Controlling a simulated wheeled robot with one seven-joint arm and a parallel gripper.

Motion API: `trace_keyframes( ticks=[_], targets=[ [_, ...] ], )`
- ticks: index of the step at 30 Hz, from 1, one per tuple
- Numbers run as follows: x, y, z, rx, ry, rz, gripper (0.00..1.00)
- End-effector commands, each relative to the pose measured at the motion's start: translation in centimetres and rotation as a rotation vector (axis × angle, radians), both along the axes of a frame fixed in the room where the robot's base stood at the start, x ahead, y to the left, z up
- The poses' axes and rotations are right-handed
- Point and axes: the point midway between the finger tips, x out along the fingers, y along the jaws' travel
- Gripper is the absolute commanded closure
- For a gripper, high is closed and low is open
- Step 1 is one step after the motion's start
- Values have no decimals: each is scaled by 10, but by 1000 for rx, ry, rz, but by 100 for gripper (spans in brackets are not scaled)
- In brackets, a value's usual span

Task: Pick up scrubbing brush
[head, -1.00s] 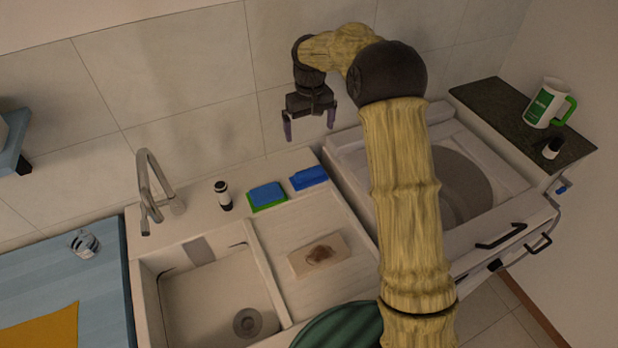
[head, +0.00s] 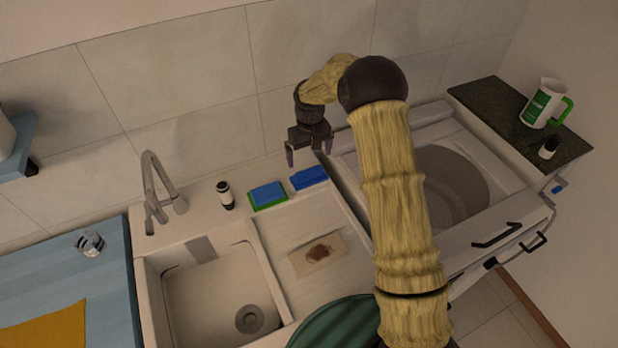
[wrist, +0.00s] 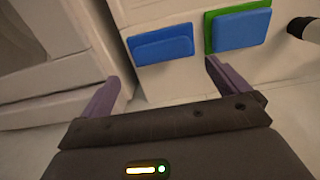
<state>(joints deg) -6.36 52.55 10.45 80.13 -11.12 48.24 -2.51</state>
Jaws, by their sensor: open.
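A plain blue block (head: 309,178), which I take for the scrubbing brush, lies at the back of the sink counter near its right edge. It also shows in the wrist view (wrist: 163,46), ahead of and between my fingers. My gripper (head: 309,153) is open and empty, pointing down above the brush at the back wall side. Its two purple fingers show in the wrist view (wrist: 165,85), with the brush beyond their tips and apart from them. A blue sponge on a green pad (head: 268,195) lies just left of the brush; bristles are not visible.
A dark bottle with a white band (head: 225,195) and the faucet (head: 160,195) stand further left. The sink basin (head: 205,290) and a stained cloth-like patch (head: 318,252) lie in front. A washing machine (head: 505,215) stands right; the tiled wall is behind.

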Motion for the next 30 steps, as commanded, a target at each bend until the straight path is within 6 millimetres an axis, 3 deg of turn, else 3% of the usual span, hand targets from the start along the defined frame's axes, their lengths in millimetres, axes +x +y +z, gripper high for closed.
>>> trace_keyframes(
  ticks=[12, 28, 30],
  targets=[
    [-5, 2, -47, -1, 2, 0, 0],
    [-5, 2, -48, 0, 1, 0, 0],
    [-5, 2, -48, 0, 1, 0, 14]
  ],
)
